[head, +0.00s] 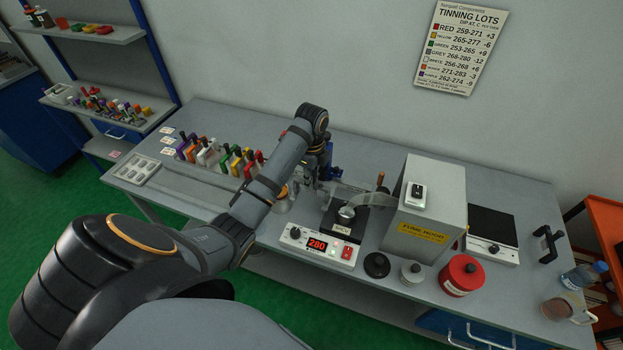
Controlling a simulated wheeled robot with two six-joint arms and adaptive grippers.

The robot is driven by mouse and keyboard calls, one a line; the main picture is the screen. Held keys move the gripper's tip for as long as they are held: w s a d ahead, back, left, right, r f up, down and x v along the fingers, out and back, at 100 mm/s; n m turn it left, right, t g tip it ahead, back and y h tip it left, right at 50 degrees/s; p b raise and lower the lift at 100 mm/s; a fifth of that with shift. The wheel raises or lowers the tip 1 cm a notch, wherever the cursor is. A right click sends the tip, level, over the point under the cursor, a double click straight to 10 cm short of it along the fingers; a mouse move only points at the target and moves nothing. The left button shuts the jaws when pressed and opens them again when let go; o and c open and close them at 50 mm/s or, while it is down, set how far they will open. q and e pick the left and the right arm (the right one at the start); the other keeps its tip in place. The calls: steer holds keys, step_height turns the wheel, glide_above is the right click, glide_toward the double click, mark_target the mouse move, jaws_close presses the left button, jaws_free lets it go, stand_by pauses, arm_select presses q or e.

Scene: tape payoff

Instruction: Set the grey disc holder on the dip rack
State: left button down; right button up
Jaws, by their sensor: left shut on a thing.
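My left arm reaches across the bench, and my left gripper (318,170) points down behind the solder pot unit (319,244). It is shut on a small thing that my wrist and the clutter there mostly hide. I cannot make out its colour or shape. A row of coloured holders (207,154), with white or grey ones among them, stands at the left of the bench. I cannot tell a grey disc holder apart there, nor pick out the dip rack for certain. My right gripper is not in view.
The solder pot unit shows 280 in red. The fume hood (428,205) stands to its right. A black knob (377,265), a grey-white lidded pot (412,272) and a red tin (461,275) line the front edge. A wall chart (461,47) hangs behind.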

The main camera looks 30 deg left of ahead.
arm_select(q)
steer(key=shift+f, duration=0.2)
steer(key=c, duration=1.2)
jaws_free()
steer(key=shift+o, duration=0.3)
steer(key=o, duration=0.5)
